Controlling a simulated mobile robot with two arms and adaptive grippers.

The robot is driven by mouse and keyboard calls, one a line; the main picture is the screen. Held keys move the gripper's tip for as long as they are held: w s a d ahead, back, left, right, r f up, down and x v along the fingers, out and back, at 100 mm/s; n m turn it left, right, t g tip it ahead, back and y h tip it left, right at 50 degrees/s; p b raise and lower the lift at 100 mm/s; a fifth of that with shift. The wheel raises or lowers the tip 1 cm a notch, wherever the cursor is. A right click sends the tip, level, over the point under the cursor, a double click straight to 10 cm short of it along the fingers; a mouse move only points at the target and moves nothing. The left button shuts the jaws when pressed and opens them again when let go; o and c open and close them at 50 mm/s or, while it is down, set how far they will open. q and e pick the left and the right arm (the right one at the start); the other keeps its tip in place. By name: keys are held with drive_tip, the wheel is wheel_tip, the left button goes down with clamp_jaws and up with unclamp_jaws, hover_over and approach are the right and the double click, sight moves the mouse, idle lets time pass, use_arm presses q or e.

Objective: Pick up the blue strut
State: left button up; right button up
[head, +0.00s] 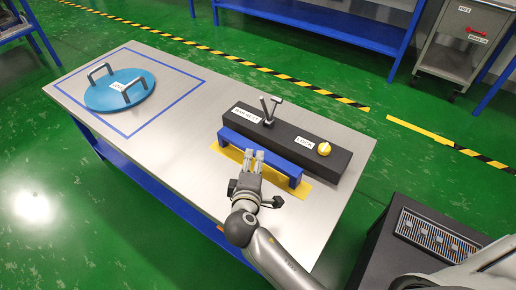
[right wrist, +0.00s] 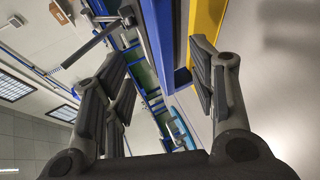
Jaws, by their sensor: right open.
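The blue strut (head: 284,166) lies along the front of the black box, over a yellow mat (head: 318,195). It looks like a long bar with a short leg at its right end. My right gripper (head: 253,158) is at the strut's middle and hides part of it. In the right wrist view my right gripper's fingers stand wide apart, with the blue strut (right wrist: 160,35) showing between them and beyond. I cannot tell whether the fingers touch it. My left gripper is not in view.
The black box (head: 343,156) carries a metal lever (head: 269,110), labels and a yellow knob (head: 324,148). A blue disc (head: 102,97) with two handles lies in a taped square at the table's left. The steel tabletop (head: 190,150) is clear between them. A grey cart (head: 450,55) stands behind.

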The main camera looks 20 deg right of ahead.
sight(255, 155)
drive_tip(key=shift+x, duration=1.15)
drive_tip(key=shift+w+d+f, duration=0.2)
drive_tip(key=shift+w+d, duration=0.05)
drive_tip(key=shift+w, duration=0.25)
drive_tip(key=shift+b+x, duration=0.75)
drive_tip(key=shift+x, duration=1.65)
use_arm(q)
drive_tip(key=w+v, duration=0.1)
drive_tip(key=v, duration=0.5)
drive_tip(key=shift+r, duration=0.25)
use_arm(e)
drive_tip(key=shift+s+d+f, duration=0.15)
clamp_jaws()
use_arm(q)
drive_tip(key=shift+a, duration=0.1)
